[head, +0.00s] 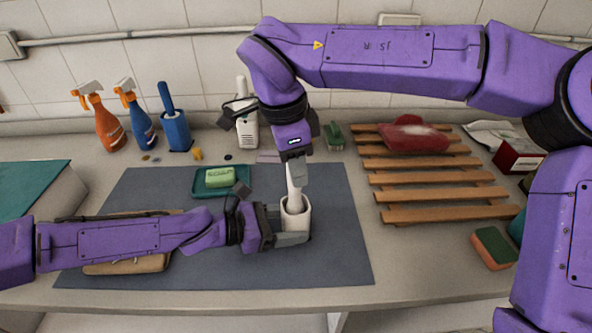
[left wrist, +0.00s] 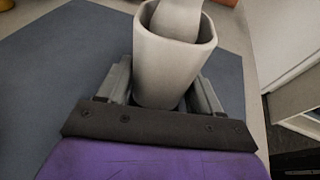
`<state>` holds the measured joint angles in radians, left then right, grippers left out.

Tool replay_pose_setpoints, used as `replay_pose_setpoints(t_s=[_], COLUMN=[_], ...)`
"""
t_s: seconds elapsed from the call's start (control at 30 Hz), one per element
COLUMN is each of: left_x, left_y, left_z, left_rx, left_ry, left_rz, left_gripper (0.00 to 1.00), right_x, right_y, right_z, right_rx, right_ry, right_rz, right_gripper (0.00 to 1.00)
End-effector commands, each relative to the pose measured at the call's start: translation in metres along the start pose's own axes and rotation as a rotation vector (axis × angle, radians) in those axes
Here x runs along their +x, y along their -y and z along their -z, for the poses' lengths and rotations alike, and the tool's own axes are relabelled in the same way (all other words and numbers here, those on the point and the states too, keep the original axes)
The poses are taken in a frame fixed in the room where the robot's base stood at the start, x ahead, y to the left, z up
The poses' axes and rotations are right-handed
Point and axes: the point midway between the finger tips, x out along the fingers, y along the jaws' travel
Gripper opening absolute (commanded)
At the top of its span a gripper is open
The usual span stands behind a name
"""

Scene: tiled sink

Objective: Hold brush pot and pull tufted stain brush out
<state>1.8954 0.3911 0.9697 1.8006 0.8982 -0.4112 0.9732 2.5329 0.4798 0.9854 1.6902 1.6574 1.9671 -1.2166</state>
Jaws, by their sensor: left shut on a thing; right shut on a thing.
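The white brush pot (head: 296,214) stands upright near the right side of the grey mat. My left gripper (head: 290,238) is shut around the pot from the left, and in the left wrist view its fingers sit on either side of the pot (left wrist: 172,65). The white tufted stain brush (head: 294,187) stands in the pot with its handle up; its lower end is hidden inside. It also shows in the pot's mouth in the left wrist view (left wrist: 178,18). My right gripper (head: 296,168) points down from above and is shut on the brush's handle.
A wooden slatted rack (head: 440,196) with a red cloth (head: 408,134) stands to the right. Spray bottles (head: 106,124) and a blue brush holder (head: 176,132) line the back left.

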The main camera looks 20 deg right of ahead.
Motion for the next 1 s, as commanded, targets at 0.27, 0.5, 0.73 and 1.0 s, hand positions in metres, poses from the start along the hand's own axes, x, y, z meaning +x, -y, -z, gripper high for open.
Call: replay_pose_setpoints(t_s=[0.27,0.5,0.73,1.0], left_x=[0.000,0.000,0.000,0.000], left_y=[0.000,0.001,0.001,0.001], left_z=[0.001,0.001,0.001,0.001], left_rx=[-0.001,-0.001,-0.001,-0.001], left_ry=[-0.001,-0.001,-0.001,-0.001], left_rz=[0.001,0.001,0.001,0.001], left_gripper=[0.34,0.34,0.34,0.34], right_x=[-0.014,-0.025,-0.036,-0.039], right_y=[0.000,0.000,0.000,0.000], right_z=[0.002,0.004,0.005,0.006], right_rx=[0.001,0.000,0.000,-0.001], right_ry=[0.001,0.000,0.001,0.001], right_rz=[0.002,0.002,0.002,0.001], right_gripper=[0.00,0.00,0.00,0.00])
